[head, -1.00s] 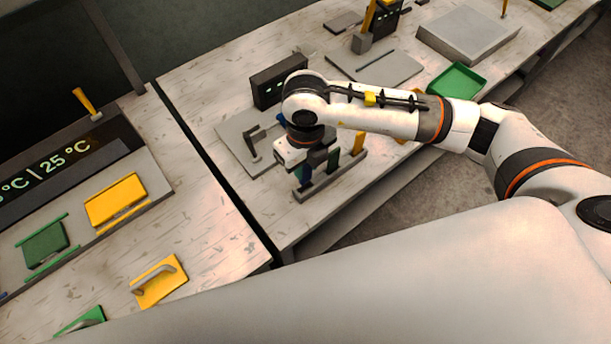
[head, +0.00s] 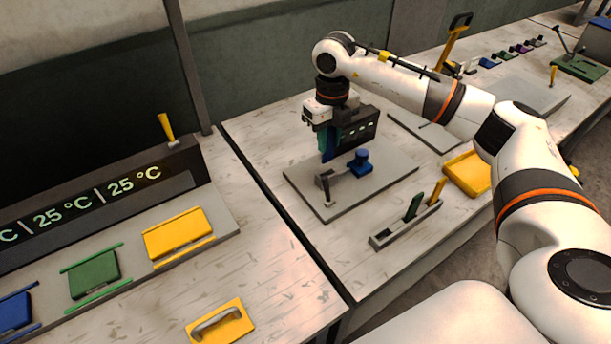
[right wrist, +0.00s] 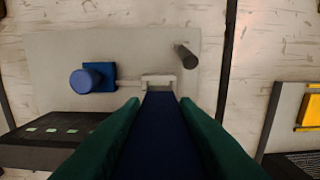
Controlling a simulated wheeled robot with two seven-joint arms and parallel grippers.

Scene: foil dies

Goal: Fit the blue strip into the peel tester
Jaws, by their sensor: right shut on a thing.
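My right gripper (head: 329,140) is shut on the dark blue strip (head: 327,155) and holds it upright over the peel tester's grey plate (head: 390,175). The plate carries a blue knob on a blue block (head: 358,162), a grey lever (head: 325,188) and a dark display box (head: 360,130) behind. In the right wrist view, the strip (right wrist: 160,135) runs between two green fingers. Its far end lines up with a small pale slotted holder (right wrist: 159,82), between the blue knob (right wrist: 84,80) and a dark post (right wrist: 185,56). I cannot tell whether they touch. My left gripper is not in view.
A grey rack (head: 390,236) in front holds a green strip (head: 413,206) and a yellow strip (head: 435,192). A yellow tray (head: 468,173) stands right of it. A dark gap separates this bench from the left one, which carries a temperature display (head: 90,205).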

